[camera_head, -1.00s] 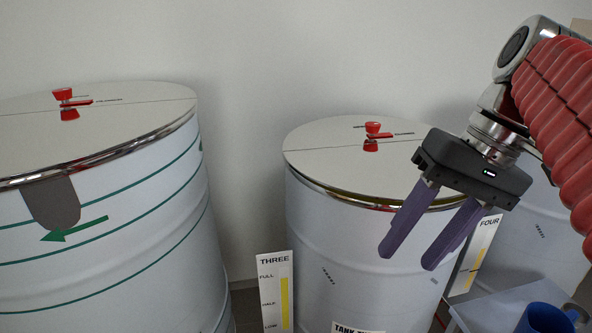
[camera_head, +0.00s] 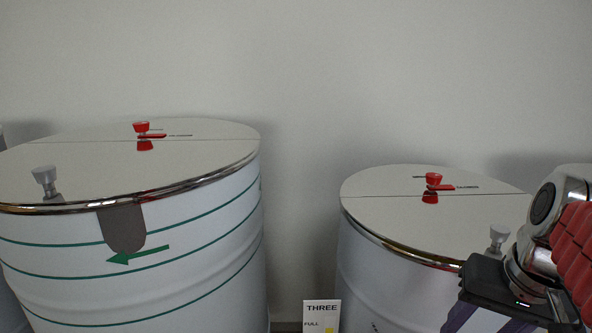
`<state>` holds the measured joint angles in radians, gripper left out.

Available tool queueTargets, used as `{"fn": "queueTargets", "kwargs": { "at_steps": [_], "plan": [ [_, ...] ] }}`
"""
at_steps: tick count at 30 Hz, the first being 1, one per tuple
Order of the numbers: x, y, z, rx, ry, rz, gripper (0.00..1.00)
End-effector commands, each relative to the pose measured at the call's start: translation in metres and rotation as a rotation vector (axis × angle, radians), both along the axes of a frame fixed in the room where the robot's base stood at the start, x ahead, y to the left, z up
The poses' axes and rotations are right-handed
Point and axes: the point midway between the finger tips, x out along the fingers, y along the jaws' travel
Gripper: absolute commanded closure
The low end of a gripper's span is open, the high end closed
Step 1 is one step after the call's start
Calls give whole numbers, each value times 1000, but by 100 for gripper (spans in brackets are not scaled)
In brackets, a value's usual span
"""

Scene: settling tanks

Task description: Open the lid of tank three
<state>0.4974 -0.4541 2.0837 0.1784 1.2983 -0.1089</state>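The right tank (camera_head: 362,262) has the THREE sign (camera_head: 321,309) at its lower left. Its pale round lid (camera_head: 385,208) lies flat and closed, with a thin seam across it. A red knob with a red lever (camera_head: 433,180) is near the seam. A grey metal knob (camera_head: 498,237) is on the front part of the lid, just above my gripper in the picture. My gripper (camera_head: 488,318) is at the bottom right, in front of this tank. Its purple fingers are spread apart with nothing seen between them; their tips are cut off by the frame.
A larger tank (camera_head: 200,240) stands on the left, its lid (camera_head: 95,165) flat, with a red knob (camera_head: 142,133), a grey knob (camera_head: 44,182), a dark front flap (camera_head: 123,228) and a green arrow (camera_head: 138,255). A gap separates the tanks. A plain wall is behind.

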Motion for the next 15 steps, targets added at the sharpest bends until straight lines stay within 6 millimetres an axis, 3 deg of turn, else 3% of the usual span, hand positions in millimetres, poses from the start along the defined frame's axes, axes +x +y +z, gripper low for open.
{"fn": "queueTargets", "kwargs": {
  "at_steps": [6, 15],
  "plan": [
    [2, 28, -46, -127, -98, 66, 54],
    [-12, 80, -86, -207, -190, 253, 54]
  ]
}}
